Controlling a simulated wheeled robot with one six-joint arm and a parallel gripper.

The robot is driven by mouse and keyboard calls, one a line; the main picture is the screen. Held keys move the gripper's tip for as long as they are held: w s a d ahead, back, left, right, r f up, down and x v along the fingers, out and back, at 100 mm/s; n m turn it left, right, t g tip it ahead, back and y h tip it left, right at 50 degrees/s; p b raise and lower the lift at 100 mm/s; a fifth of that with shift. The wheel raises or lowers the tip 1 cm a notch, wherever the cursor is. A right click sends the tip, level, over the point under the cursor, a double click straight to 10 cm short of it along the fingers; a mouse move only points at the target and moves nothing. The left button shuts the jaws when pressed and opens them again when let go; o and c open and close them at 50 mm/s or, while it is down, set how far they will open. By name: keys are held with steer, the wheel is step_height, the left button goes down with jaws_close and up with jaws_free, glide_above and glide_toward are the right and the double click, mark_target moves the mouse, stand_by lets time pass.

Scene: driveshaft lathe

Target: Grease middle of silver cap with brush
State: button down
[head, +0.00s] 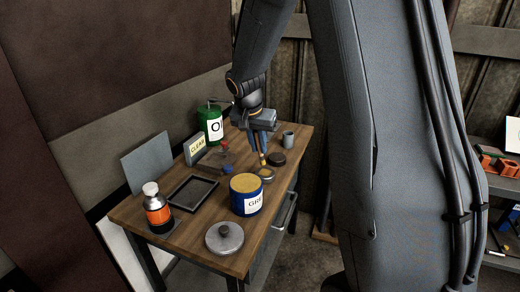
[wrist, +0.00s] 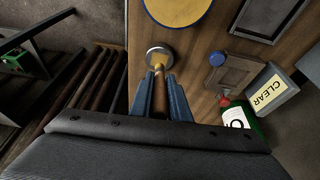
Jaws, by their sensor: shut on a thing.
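My gripper (head: 261,150) points down over the right part of the wooden table, shut on the brush. The brush (head: 263,160) has a brown handle and a yellowish tip; its handle shows between the blue-grey fingers in the wrist view (wrist: 159,98). The small round silver cap (head: 267,176) lies on the table just beside the grease tin. In the wrist view the brush tip overlaps the near part of the silver cap (wrist: 151,50); I cannot tell whether they touch. The blue grease tin (head: 246,204) is open and full of yellow grease (wrist: 178,8).
A dark round cap (head: 277,159) and grey cup (head: 288,140) stand behind the silver cap. A knobbed lid (head: 229,245) lies in front.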

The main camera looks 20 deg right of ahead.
steer(key=shift+r+p, duration=0.8)
steer(key=shift+r, duration=0.85)
steer(key=shift+f, duration=0.1)
steer(key=shift+f+b, duration=0.45)
steer(key=shift+b, duration=0.05)
steer(key=shift+r, duration=0.1)
